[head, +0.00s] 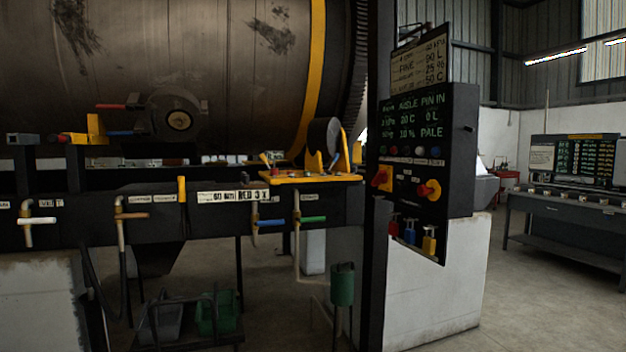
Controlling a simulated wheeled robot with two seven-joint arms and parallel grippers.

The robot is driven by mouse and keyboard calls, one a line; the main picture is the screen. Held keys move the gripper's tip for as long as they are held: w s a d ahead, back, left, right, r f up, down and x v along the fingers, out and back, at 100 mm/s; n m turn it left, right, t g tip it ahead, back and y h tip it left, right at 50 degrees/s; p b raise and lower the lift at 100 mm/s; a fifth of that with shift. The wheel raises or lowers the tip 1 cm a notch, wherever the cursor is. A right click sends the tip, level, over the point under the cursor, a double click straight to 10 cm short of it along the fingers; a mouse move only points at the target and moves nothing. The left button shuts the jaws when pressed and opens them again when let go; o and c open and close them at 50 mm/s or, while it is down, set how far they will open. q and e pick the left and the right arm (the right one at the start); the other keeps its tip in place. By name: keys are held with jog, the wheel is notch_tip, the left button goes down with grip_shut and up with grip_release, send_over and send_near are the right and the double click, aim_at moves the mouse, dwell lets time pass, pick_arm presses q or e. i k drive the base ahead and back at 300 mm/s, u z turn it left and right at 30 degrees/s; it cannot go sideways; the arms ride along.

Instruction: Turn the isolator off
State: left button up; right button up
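A dark control panel (455,160) stands right of centre in the head view, on a black post. It carries two red-and-yellow rotary handles: a left one (381,178) and a right one (429,190). Either could be the isolator; their labels are too small to read. The right handle's red grip points to the left and slightly down. A red padlock (394,226), a blue padlock (410,232) and a yellow padlock (429,242) hang below them on the panel. Neither of my grippers is in view.
A large steel drum (230,60) fills the upper left. Below it runs a dark frame with several coloured valve levers and a yellow bracket plate (310,178). A low white wall (440,285) stands under the panel. A desk (570,209) stands at right; floor between is clear.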

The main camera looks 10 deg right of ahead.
aim_at(381, 177)
jog(key=u, duration=0.6)
jog(key=i, duration=1.75)
jog(key=z, duration=1)
jog(key=i, duration=0.85)
jog(key=z, duration=0.95)
